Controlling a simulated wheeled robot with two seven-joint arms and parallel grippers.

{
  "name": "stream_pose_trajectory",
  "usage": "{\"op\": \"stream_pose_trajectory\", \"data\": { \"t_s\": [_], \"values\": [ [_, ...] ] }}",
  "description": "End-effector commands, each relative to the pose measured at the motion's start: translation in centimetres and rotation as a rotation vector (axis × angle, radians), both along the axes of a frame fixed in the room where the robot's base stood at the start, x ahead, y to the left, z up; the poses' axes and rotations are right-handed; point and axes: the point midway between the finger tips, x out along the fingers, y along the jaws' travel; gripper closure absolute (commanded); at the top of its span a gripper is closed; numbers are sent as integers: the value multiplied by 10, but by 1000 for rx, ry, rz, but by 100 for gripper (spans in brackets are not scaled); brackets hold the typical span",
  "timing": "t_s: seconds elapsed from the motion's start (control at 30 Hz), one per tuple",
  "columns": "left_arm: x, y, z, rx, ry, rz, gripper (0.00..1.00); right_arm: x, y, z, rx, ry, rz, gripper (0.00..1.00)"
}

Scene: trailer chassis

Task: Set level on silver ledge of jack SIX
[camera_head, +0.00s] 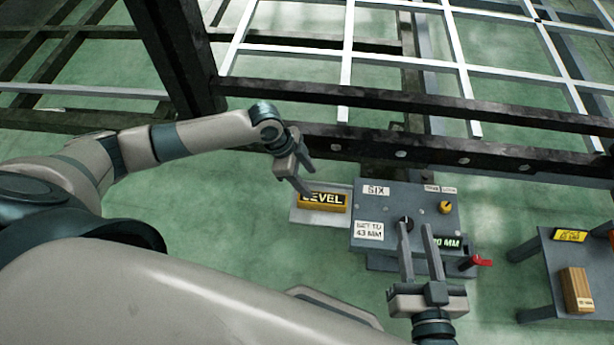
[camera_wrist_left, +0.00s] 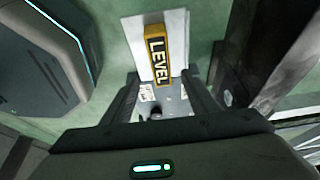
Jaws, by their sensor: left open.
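The yellow and black level (camera_head: 323,201) lies on the silver ledge (camera_head: 301,217) at the left side of jack SIX (camera_head: 394,201). It also shows in the left wrist view (camera_wrist_left: 157,58), on the pale ledge (camera_wrist_left: 134,38). My left gripper (camera_head: 303,180) is open, just above and to the left of the level, with nothing between its fingers. My right gripper (camera_head: 415,230) is at the front of the jack, its fingers apart near the dark knob (camera_head: 406,223). Whether the fingers touch the knob I cannot tell.
The jack carries a yellow knob (camera_head: 445,207), a "set to 43 mm" label (camera_head: 369,230), a partly hidden green display (camera_head: 448,243) and a red-handled lever (camera_head: 481,261). A side table (camera_head: 561,262) at right holds a wooden block (camera_head: 576,290). The dark chassis beam (camera_head: 430,153) runs behind.

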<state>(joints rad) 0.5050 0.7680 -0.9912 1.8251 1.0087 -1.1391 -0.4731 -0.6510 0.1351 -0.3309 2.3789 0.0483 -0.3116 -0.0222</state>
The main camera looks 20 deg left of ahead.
Motion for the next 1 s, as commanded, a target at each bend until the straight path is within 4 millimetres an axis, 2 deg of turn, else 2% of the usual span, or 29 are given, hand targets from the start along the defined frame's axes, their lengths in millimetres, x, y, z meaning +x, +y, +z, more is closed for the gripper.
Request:
{"op": "stream_pose_trajectory", "data": {
  "t_s": [0.27,0.43,0.57,0.73,0.9,1.0],
  "values": [
    [0,-1,0,-1,0,0,46,0,0,1,1,-2,0,69],
    [-6,-16,-3,-34,-13,5,46,0,0,1,1,-3,0,69],
    [-18,-49,-5,-103,-46,20,46,0,0,1,1,-3,0,69],
    [-43,-111,2,-264,-116,83,46,0,0,1,1,-3,0,69],
    [-66,-163,28,-456,-201,206,46,0,0,1,1,-3,0,69],
    [-76,-181,50,-562,-254,299,46,0,0,1,1,-3,0,69]
  ]
}}
